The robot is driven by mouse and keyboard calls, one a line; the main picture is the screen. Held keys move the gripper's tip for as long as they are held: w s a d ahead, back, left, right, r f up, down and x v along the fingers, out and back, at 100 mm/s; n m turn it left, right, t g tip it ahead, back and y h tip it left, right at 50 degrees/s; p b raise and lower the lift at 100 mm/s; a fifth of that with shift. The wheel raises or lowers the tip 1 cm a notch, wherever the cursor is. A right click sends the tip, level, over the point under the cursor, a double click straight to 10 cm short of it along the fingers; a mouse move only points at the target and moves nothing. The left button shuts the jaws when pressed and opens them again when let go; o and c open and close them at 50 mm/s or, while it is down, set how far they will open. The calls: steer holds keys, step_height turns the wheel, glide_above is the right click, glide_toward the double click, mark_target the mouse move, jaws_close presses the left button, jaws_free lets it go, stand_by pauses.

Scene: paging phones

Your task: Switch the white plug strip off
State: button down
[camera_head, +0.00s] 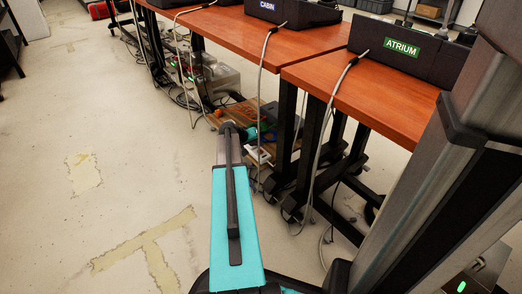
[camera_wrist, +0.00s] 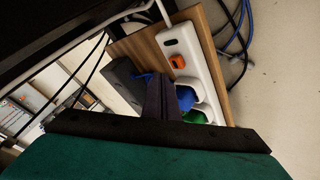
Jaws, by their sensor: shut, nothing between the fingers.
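The white plug strip (camera_wrist: 193,38) lies on a wooden board in the wrist view. Its orange rocker switch (camera_wrist: 177,62) is near the upper end; I cannot tell which way it is tipped. A blue plug (camera_wrist: 186,98) and a green plug (camera_wrist: 195,117) sit farther down the strip. My gripper (camera_wrist: 161,84) is shut and empty, with its dark fingers pointing toward the board just below and left of the switch. I cannot tell whether they touch anything. In the head view the strip (camera_head: 259,154) shows small on the floor-level board, beyond my teal arm.
A dark block (camera_wrist: 122,82) lies left of the strip on the wooden board (camera_wrist: 148,44). Cables (camera_head: 316,165) hang from the desks (camera_head: 345,95) and trail over the floor. Black desk legs (camera_head: 286,130) stand close to the right. The floor (camera_head: 130,180) at left is open.

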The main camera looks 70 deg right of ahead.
step_height(320, 180, up, 5)
steer(key=shift+f+p, duration=0.15)
steer(key=shift+p, duration=1.05)
